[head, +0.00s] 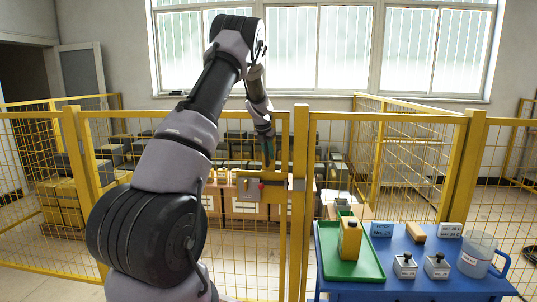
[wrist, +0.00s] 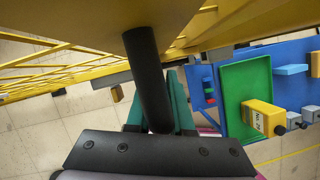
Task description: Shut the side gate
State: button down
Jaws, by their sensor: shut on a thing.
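The side gate (head: 185,114) is a yellow mesh panel in the fence, left of a yellow post (head: 300,200). My gripper (head: 268,163) reaches down over the gate at the lock plate. In the wrist view its teal fingers (wrist: 158,108) are shut on a black round handle (wrist: 143,60) that stands out from a yellow face. The gate looks nearly in line with the fence; I cannot tell whether the latch is engaged. My arm hides part of the gate.
A blue table (head: 400,287) stands right of the post, with a green tray (head: 365,272), a yellow bottle (head: 350,240), small weights and a jug (head: 478,255). Boxes (head: 240,207) and crates are behind the fence. Pale floor shows at the lower left.

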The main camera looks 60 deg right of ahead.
jog(key=shift+w+d+r, duration=0.3)
jog(key=shift+w+r, duration=0.1)
jog(key=shift+w, duration=0.05)
jog(key=c, duration=0.8)
grip_release()
jog(key=shift+w, duration=0.1)
jog(key=shift+r, duration=0.45)
jog(key=s+a+v, duration=0.1)
jog(key=v, duration=0.8)
jog(key=shift+a, duration=0.1)
